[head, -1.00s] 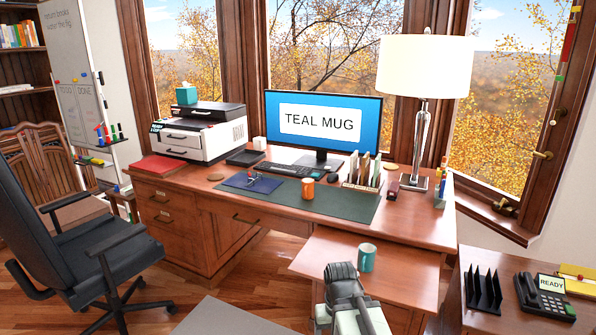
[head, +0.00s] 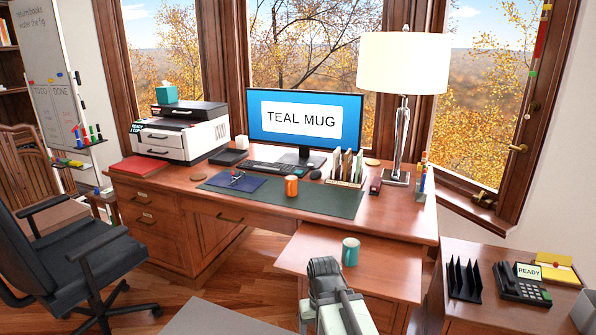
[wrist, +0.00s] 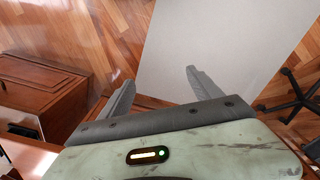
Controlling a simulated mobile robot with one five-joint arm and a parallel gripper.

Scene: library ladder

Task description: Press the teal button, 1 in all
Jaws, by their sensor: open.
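I cannot make out a teal button in either view. A teal mug (head: 351,252) stands on the lower wooden side top in front of the desk. The monitor (head: 305,121) on the desk reads "TEAL MUG". My gripper (wrist: 157,77) shows in the wrist view with its two grey fingers spread apart and nothing between them, above the floor. In the head view my arm is at the bottom middle, just in front of the side top; the fingertips cannot be made out there.
The desk (head: 270,212) carries a printer (head: 180,138) with a teal box (head: 166,93) on top, an orange mug (head: 291,186) and a lamp (head: 403,65). An office chair (head: 70,250) is at left. A phone (head: 522,285) reading "READY" sits on the right cabinet.

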